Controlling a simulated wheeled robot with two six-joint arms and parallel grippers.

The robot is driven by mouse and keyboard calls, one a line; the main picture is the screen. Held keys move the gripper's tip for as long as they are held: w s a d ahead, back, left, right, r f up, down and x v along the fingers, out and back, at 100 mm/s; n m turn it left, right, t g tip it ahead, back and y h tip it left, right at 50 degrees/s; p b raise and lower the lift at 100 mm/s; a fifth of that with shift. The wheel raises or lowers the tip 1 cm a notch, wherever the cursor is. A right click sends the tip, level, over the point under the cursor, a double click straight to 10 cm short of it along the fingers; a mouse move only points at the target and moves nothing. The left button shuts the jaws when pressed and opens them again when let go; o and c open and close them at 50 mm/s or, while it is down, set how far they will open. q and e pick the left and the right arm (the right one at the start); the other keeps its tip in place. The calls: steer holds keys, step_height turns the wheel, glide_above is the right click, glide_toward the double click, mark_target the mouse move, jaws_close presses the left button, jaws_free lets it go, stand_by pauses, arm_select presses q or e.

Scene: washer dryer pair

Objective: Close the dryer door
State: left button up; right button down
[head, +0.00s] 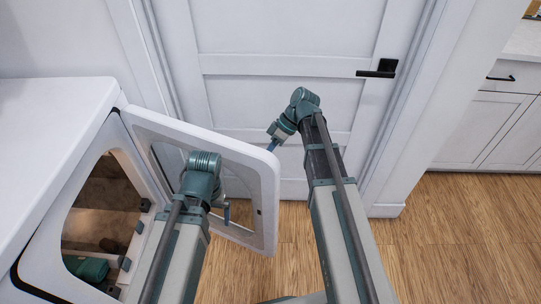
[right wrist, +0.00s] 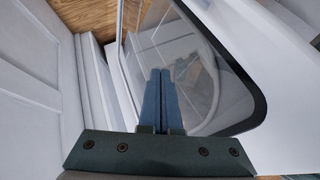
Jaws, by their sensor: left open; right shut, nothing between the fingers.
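The white dryer (head: 50,130) stands at the left of the head view. Its door (head: 262,175), a white frame around a glass pane, stands wide open and swung out to the right. My left gripper (head: 227,213) is open on the near side of the door, in front of the pane. My right gripper (head: 272,146) is shut and empty, pointing down close to the door's upper right corner. In the right wrist view its two blue fingers (right wrist: 158,100) are together, with the door glass (right wrist: 190,75) beyond them. I cannot tell whether either gripper touches the door.
A white room door (head: 270,75) with a black handle (head: 377,72) stands close behind the dryer door. White cabinets (head: 495,130) are at the far right. The wooden floor (head: 450,235) at the right is clear.

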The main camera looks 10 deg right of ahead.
mark_target(246, 183)
steer(key=shift+s+a+f+b, duration=0.1)
steer(key=shift+s+a+f, duration=0.15)
steer(key=shift+s+a, duration=0.35)
steer(key=shift+s+a+f+b, duration=0.1)
steer(key=shift+s+a+f, duration=0.15)
steer(key=shift+s+a, duration=0.35)
steer(key=shift+s+a+f+b, duration=0.1)
steer(key=shift+s+a+f, duration=0.15)
steer(key=shift+s+a, duration=0.35)
steer(key=shift+a, duration=0.1)
